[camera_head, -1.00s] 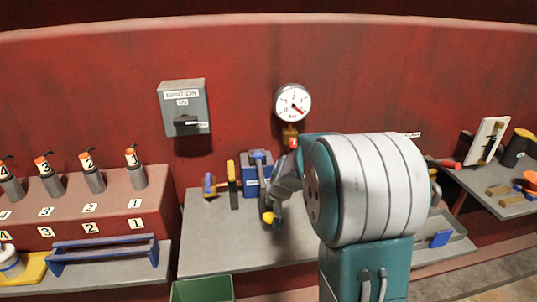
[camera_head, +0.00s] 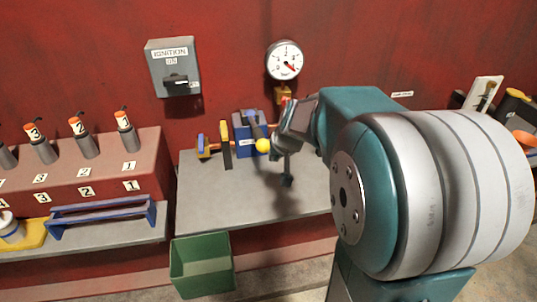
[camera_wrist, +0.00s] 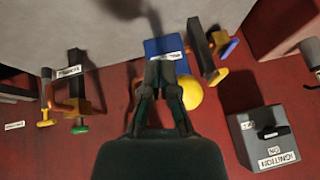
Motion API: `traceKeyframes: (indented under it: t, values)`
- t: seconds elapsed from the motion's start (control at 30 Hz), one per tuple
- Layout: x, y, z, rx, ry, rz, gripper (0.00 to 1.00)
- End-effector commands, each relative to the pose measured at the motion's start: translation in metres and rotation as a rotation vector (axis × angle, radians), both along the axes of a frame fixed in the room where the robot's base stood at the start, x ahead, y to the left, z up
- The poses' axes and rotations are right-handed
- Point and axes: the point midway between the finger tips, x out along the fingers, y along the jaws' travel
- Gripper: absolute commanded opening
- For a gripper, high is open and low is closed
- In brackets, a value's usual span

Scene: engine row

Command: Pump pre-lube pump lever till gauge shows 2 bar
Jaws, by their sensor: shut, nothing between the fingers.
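The pre-lube pump is a blue block (camera_head: 240,136) on the bench at the wall, with a white label. Its lever ends in a yellow ball knob (camera_head: 263,145). In the wrist view, which is upside down, my gripper (camera_wrist: 160,62) is shut and empty, its fingertips in front of the blue block (camera_wrist: 160,45). The yellow knob (camera_wrist: 193,92) is just right of the fingers; I cannot tell if they touch. The round white gauge (camera_head: 285,60) is on the wall above; its red needle points to the lower right. The exact reading is too small to tell.
A grey ignition box (camera_head: 173,66) is on the wall at left. Dark upright levers with yellow and blue parts (camera_head: 226,145) stand left of the pump. A green bin (camera_head: 203,264) is below the bench (camera_head: 240,198). My arm hides the bench's right side. The bench front is clear.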

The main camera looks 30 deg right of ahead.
Motion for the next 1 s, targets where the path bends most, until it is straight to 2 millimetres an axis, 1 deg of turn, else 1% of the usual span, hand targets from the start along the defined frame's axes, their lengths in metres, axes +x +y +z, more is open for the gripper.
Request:
traceKeyframes:
  t: [0.03, 0.1, 0.3, 1.0]
  values:
    - [-0.007, 0.001, 0.005, -0.001, -0.003, -0.001, 0.0]
    - [-0.016, 0.002, 0.009, -0.002, -0.002, -0.001, 0.0]
    - [-0.029, 0.004, 0.016, -0.001, -0.002, 0.0, 0.0]
    - [-0.03, 0.004, 0.017, -0.001, -0.003, -0.001, 0.0]
